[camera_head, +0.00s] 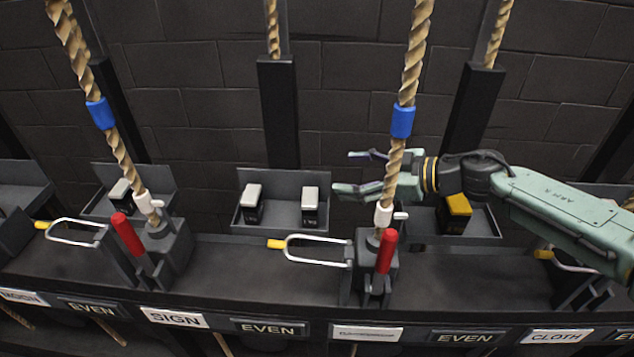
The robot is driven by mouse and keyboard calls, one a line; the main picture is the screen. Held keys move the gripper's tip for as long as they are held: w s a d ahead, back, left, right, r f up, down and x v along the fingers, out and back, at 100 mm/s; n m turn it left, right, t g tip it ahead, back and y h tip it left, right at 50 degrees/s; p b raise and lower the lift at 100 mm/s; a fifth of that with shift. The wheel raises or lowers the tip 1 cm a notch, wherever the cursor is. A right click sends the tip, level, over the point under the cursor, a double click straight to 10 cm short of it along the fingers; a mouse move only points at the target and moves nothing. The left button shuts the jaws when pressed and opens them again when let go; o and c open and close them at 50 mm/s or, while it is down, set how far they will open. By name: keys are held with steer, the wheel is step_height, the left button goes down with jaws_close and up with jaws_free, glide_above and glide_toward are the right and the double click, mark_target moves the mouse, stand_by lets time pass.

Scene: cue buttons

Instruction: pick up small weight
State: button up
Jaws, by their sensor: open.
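Two small dark weights with pale tops stand apart in the middle grey bin (284,219): the left one (252,204) and the right one (310,207). A larger dark weight with a yellow top (454,214) stands in the bin at right, under my arm. Another pale-topped weight (121,194) stands in the left bin. My gripper (346,172) reaches in from the right, its fingers spread and pointing left, empty. Its fingertips appear above and right of the right pale-topped weight, apart from it. A rope crosses in front of the fingers' base.
A thick rope (414,48) with a blue band hangs by my gripper; another (75,45) hangs at left. Red-handled levers (385,252) (128,235) and wire loops with yellow ends (318,240) line the front ledge. Dark posts (278,115) stand behind the bins.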

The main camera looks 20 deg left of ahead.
mark_target(313, 196)
steer(key=shift+s+a+f+m+h+p, duration=0.15)
steer(key=shift+a+f+m+p, duration=0.5)
steer(key=shift+a+f, duration=1.5)
steer(key=shift+a+f+m+h+p, duration=0.15)
steer(key=shift+a+f+m+p, duration=0.45)
steer(key=shift+a+f, duration=1.5)
steer(key=shift+d+f, duration=0.2)
steer(key=shift+d, duration=0.05)
steer(key=shift+c, duration=0.3)
steer(key=shift+r, duration=0.1)
jaws_close()
